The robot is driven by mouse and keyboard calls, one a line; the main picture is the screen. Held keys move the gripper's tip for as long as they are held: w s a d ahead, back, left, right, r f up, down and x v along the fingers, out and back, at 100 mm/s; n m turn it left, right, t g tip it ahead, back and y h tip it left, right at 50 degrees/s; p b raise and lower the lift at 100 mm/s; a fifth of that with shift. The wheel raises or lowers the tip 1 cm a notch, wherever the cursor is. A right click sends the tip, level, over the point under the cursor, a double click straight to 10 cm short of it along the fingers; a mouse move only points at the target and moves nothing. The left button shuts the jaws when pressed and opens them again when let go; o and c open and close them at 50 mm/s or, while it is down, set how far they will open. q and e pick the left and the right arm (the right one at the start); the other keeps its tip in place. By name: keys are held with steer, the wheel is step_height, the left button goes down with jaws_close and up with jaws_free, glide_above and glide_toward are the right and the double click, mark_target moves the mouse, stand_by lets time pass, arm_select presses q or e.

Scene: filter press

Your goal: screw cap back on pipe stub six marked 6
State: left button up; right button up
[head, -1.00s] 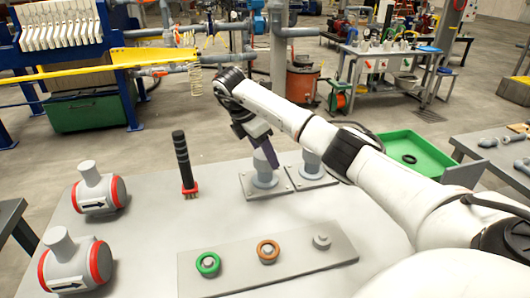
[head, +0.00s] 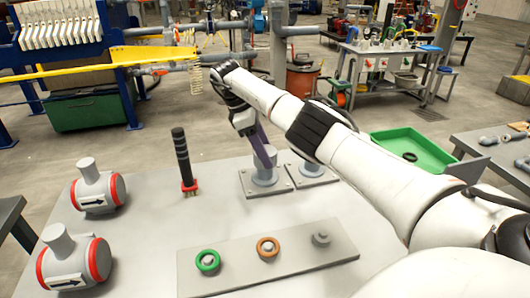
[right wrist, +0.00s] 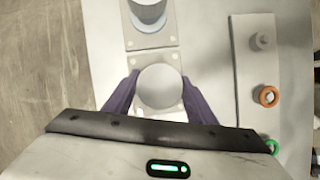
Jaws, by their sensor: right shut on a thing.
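Two grey pipe stubs stand on square bolted plates at the table's back: a left stub (head: 264,179) and a right stub (head: 311,170), partly hidden by my arm. My right gripper (head: 266,160), with purple fingers, points down at the left stub's top. In the right wrist view its fingers are shut on a round grey cap (right wrist: 160,86), one finger on each side. The cap sits over the plate; whether it is seated or tilted on the stub I cannot tell. The other stub (right wrist: 148,12) is at the top edge. No number is readable. My left gripper is not in view.
A grey plate (head: 340,246) in front carries a green ring (head: 208,261), an orange ring (head: 268,247) and a bare peg (head: 320,238). A black-handled brush (head: 182,160) stands left of the stubs. A green tray (head: 440,158) lies right, behind my arm.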

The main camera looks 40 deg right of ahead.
steer(key=shift+r, duration=0.15)
steer(key=o, duration=1.2)
steer(key=shift+a+r, duration=0.1)
steer(key=v, duration=1)
steer(key=shift+p, duration=0.35)
